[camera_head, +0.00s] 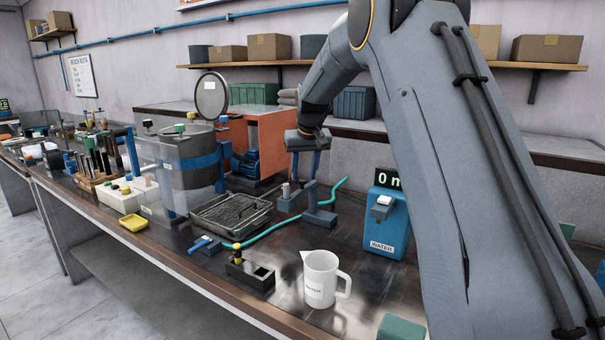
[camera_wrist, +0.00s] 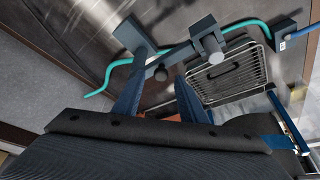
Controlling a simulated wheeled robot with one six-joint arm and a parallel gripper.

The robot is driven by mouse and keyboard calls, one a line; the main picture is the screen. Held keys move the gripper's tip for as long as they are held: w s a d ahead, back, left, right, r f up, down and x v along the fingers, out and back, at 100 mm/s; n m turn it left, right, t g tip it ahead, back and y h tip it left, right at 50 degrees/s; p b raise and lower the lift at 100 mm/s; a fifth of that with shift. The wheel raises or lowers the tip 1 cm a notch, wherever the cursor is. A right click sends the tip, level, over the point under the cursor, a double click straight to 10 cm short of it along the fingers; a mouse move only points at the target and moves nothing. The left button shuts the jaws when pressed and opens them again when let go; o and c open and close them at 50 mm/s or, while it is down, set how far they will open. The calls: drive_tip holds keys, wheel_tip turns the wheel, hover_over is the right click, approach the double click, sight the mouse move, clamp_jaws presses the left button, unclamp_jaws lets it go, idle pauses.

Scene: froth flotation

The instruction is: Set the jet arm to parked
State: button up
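My gripper (camera_head: 305,170) points down above the bench, its two blue fingers apart. In the wrist view my gripper (camera_wrist: 163,82) also has a gap between its fingers. Right below it is a grey fixture (camera_head: 320,216) with an upright post and flat base, which seems to be the jet arm's stand. In the wrist view a dark bar with round knobs, likely the jet arm (camera_wrist: 177,64), runs past the fingertips. I cannot tell whether the fingers touch it. A small block with a pale knob (camera_head: 287,191) stands just left.
A teal hose (camera_head: 275,230) curves across the bench. A blue water dispenser (camera_head: 387,225) is right, and a white jug (camera_head: 320,279) is at the front. Bench between jug and dispenser is clear.

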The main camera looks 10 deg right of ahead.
drive_tip(key=shift+x, duration=0.8)
clamp_jaws()
